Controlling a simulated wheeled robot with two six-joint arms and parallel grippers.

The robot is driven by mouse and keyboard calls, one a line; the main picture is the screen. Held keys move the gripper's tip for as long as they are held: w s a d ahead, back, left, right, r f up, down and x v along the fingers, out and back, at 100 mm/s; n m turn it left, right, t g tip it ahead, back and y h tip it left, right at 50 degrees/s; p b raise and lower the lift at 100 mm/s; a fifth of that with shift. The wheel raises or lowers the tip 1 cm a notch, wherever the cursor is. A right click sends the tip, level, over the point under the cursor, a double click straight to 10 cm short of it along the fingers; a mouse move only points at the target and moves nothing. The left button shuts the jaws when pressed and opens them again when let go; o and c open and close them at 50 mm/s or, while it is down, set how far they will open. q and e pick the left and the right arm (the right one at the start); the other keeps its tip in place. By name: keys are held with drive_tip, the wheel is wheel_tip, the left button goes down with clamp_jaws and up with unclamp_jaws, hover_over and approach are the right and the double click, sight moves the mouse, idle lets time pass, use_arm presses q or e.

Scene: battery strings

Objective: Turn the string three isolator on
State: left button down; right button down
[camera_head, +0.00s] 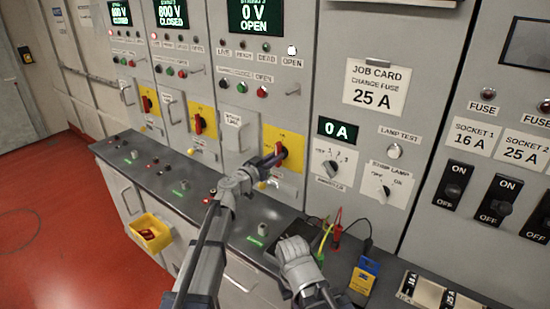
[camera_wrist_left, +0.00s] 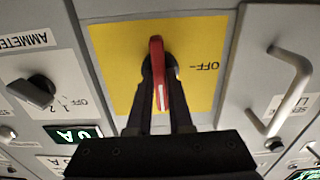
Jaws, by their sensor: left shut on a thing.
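The string three isolator is a red rotary handle on a yellow plate (camera_head: 292,139), on the third grey panel in the head view. Above it, the green display (camera_head: 255,14) reads "0 V OPEN". My left gripper (camera_head: 276,157) is at the handle. In the left wrist view, my left gripper (camera_wrist_left: 160,95) is shut on the red handle (camera_wrist_left: 157,62), one finger on each side. The handle stands upright in that view, and an "OFF" label (camera_wrist_left: 207,67) is to its right on the yellow plate (camera_wrist_left: 205,40). My right gripper (camera_head: 293,250) is low over the desk; its fingers are unclear.
Two similar red isolator handles (camera_head: 198,123) (camera_head: 147,103) are on panels to the left, their displays reading "CLOSED". A yellow bin (camera_head: 150,232) hangs at the desk front. A meter with leads (camera_head: 362,276) and a fuse rack (camera_head: 428,292) are on the right.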

use_arm(q)
drive_tip(key=shift+m, duration=0.3)
drive_tip(key=c, duration=0.8)
unclamp_jaws()
drive_tip(key=v, duration=0.8)
drive_tip(key=shift+f, duration=0.1)
